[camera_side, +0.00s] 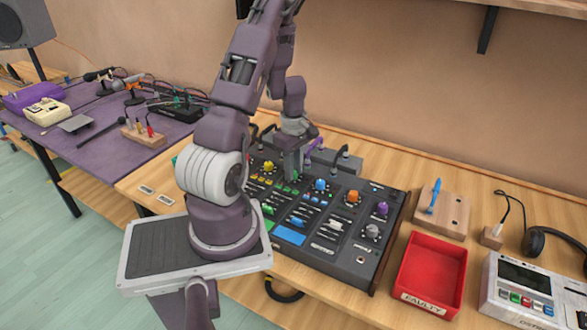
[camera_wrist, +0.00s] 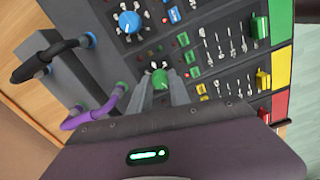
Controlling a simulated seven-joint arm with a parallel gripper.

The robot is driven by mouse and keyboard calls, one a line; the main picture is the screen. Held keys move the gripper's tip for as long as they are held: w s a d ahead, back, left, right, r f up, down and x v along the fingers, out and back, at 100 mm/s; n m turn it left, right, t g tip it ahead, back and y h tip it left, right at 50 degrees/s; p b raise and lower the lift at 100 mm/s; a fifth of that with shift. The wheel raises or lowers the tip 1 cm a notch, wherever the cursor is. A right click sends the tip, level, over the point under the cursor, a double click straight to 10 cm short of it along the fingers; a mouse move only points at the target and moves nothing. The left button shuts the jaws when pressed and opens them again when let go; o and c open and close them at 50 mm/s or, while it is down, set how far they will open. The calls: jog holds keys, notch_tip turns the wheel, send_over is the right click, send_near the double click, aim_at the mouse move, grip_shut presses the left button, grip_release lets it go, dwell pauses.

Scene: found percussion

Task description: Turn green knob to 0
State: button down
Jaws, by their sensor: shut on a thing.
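The green knob (camera_wrist: 161,80) stands on the mixer panel (camera_wrist: 190,20) between my gripper's two grey fingers in the wrist view. My gripper (camera_wrist: 161,88) is shut on the green knob, with one finger on each side. In the side view my gripper (camera_side: 291,174) points down onto the upper middle of the mixer (camera_side: 345,258), and mostly covers the green knob there. The marks around the knob are too small to read, so its setting cannot be told.
A blue knob (camera_side: 321,185) and a yellow knob (camera_side: 268,167) flank the gripper. Orange (camera_side: 352,197) and purple (camera_side: 382,208) knobs sit further right. Purple (camera_wrist: 95,112) and dark (camera_wrist: 45,62) cables rise beside the panel. A red tray (camera_side: 432,273) stands right of the mixer.

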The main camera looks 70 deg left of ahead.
jog(key=shift+n, duration=1.1)
jog(key=c, duration=1.2)
grip_release()
jog(key=shift+c, duration=0.2)
notch_tip(320, 180, up, 7)
jog(key=shift+r, duration=0.1)
